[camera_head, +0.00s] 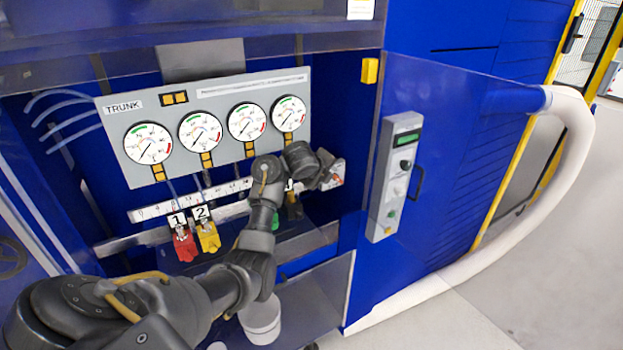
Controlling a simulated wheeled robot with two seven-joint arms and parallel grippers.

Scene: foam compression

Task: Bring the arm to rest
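My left arm comes in from the lower left and reaches across the front of the blue machine. My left gripper (329,174) is at the right end of the white scaled rail (240,187), below the rightmost gauge. It is small and dark, and I cannot tell whether its fingers are open or shut, or whether it touches the rail. A red valve (184,245) labelled 1 and a yellow valve (208,238) labelled 2 hang below the rail, left of my forearm. A green handle (293,208) shows partly behind my wrist. My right gripper is not in view.
The TRUNK panel (215,165) with several round gauges stands behind my arm. A grey control box (394,177) is on the blue wall to the right. A white container (261,320) is below my forearm. A thick white hose (510,235) curves over the floor, which is open at right.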

